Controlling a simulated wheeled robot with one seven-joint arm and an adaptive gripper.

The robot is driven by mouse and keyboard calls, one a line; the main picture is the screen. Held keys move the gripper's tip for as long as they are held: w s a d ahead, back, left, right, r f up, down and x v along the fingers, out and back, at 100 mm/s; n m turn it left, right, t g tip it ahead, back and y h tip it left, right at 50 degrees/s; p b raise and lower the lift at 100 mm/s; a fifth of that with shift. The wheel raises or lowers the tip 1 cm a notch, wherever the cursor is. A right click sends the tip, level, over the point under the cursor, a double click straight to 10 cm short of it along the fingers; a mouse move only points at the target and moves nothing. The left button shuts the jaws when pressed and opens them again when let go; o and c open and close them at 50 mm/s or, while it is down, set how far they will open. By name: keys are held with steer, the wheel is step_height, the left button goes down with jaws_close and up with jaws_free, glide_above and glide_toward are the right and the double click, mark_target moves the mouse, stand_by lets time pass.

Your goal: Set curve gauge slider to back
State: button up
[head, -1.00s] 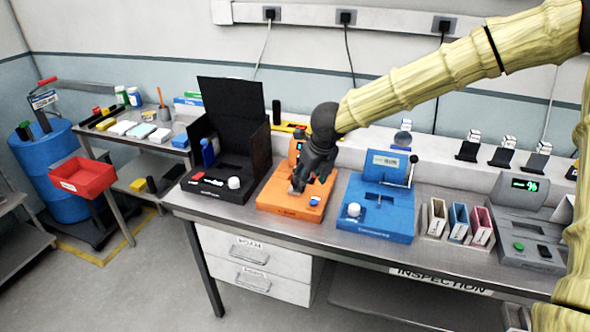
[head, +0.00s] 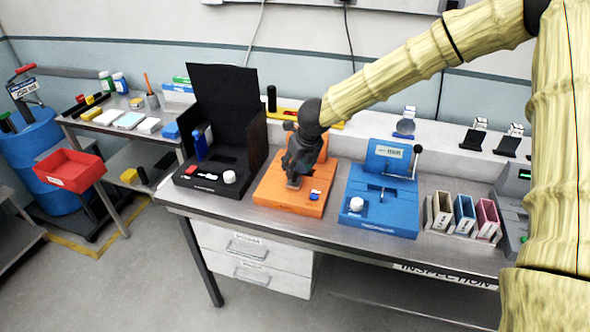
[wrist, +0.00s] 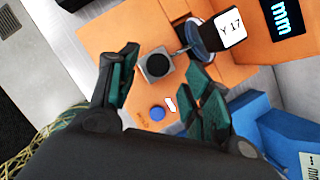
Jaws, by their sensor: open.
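The orange gauge unit (head: 275,192) sits on the bench between a black unit and a blue unit. It also fills much of the wrist view (wrist: 108,40), with a dark "mm" display (wrist: 285,15). A dark grey square knob (wrist: 158,65), perhaps the slider, stands on its top plate between my fingers. A round part with a "Y 17" tag (wrist: 232,28) is beside it. My gripper (head: 293,184) is over the orange unit. In the wrist view my gripper (wrist: 163,85) is open, a finger on each side of the knob, with no contact visible. The head view hides the knob.
The black unit (head: 222,110) with tall panels stands left. The blue unit (head: 385,205) with a lever stands close right. Small coloured bins (head: 464,215) are further right.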

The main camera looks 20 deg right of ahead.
mark_target(295, 173)
steer(key=shift+x, duration=1.75)
steer(key=shift+s+a, duration=0.1)
steer(key=shift+c, duration=0.5)
jaws_close()
